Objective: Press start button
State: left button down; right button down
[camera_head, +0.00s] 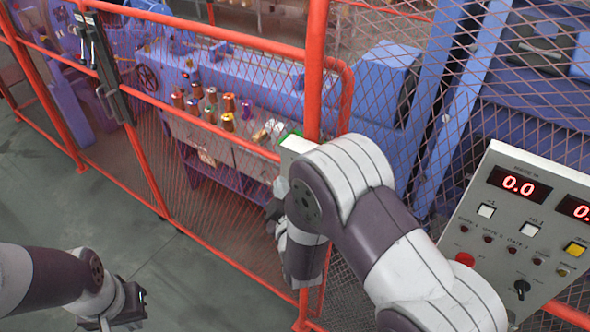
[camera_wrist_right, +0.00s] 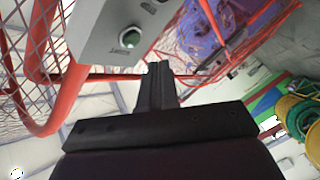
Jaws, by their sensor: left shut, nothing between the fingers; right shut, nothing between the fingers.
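My right gripper (camera_head: 277,215) is shut and partly hidden there. My left gripper (camera_head: 137,298) is shut and empty at the lower left.
An orange mesh fence (camera_head: 230,95) separates me from the blue machine (camera_head: 250,80) and its row of coloured spools (camera_head: 210,103). A control panel (camera_head: 465,215) with red displays, buttons and a black knob stands at the right. The grey floor (camera_head: 190,265) at lower left is clear.

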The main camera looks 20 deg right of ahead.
jog(key=shift+w+d, duration=0.7)
jog(key=shift+d, duration=0.15)
dwell(1.5)
jog(key=shift+w+d, duration=0.25)
jog(key=shift+d, duration=0.1)
